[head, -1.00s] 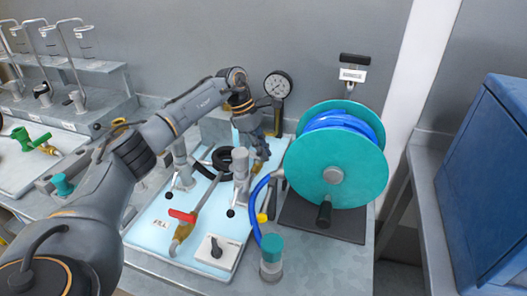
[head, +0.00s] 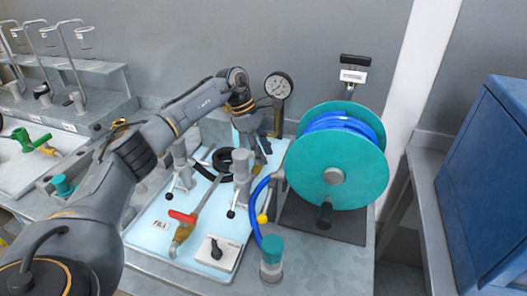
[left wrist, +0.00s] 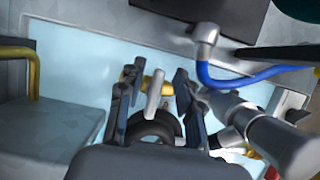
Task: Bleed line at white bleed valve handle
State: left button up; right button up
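The white bleed valve handle (left wrist: 154,95) shows in the left wrist view as a short pale lever on a yellow brass valve body (left wrist: 163,87). My left gripper (left wrist: 156,84) is open, with one finger on each side of the handle and a visible gap to both fingers. In the head view my left gripper (head: 256,150) is at the back of the light-blue panel (head: 150,236), behind the grey upright fitting. The white handle cannot be made out there. My right gripper is in neither view.
A red fill handle (head: 182,216) and a black-knobbed switch plate (head: 218,252) sit at the panel's front. A teal reel (head: 318,172) with blue hose stands right. A pressure gauge (head: 278,86) stands behind. A teal-capped jar (head: 271,258) is at the front edge.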

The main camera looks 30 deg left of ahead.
pick_arm(q)
jog(key=v, duration=1.2)
